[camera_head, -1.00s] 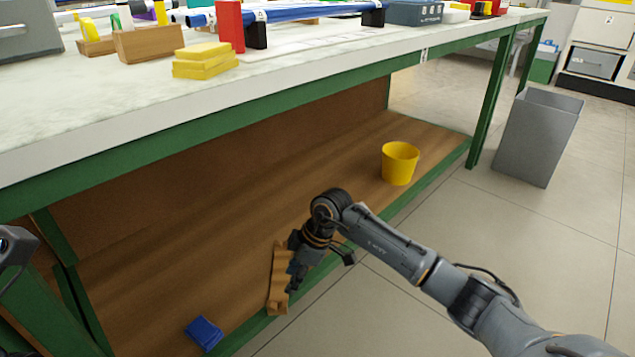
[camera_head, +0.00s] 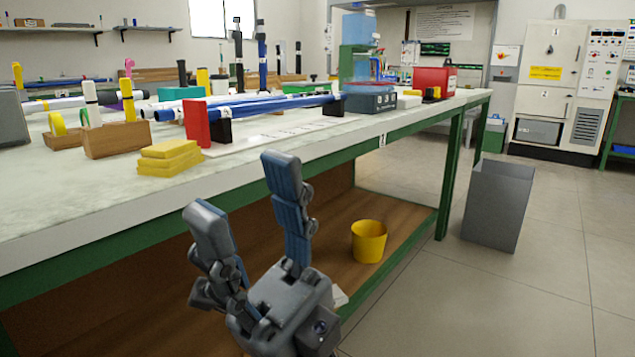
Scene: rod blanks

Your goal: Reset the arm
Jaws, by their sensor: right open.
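My right gripper (camera_head: 250,208) stands large in the front middle of the head view, fingers pointing up. Its two blue-grey fingers are spread wide apart and nothing is between them. It is in front of the green front rail of the workbench (camera_head: 70,220) and hides part of the lower shelf. It appears apart from the bench, though the exact gap cannot be told. My left gripper is not in view.
Yellow sponges (camera_head: 168,158), a wooden block (camera_head: 117,139) and blue rods (camera_head: 250,106) lie on the bench top. A yellow bucket (camera_head: 369,242) stands on the lower shelf. A grey bin (camera_head: 497,205) stands on the floor.

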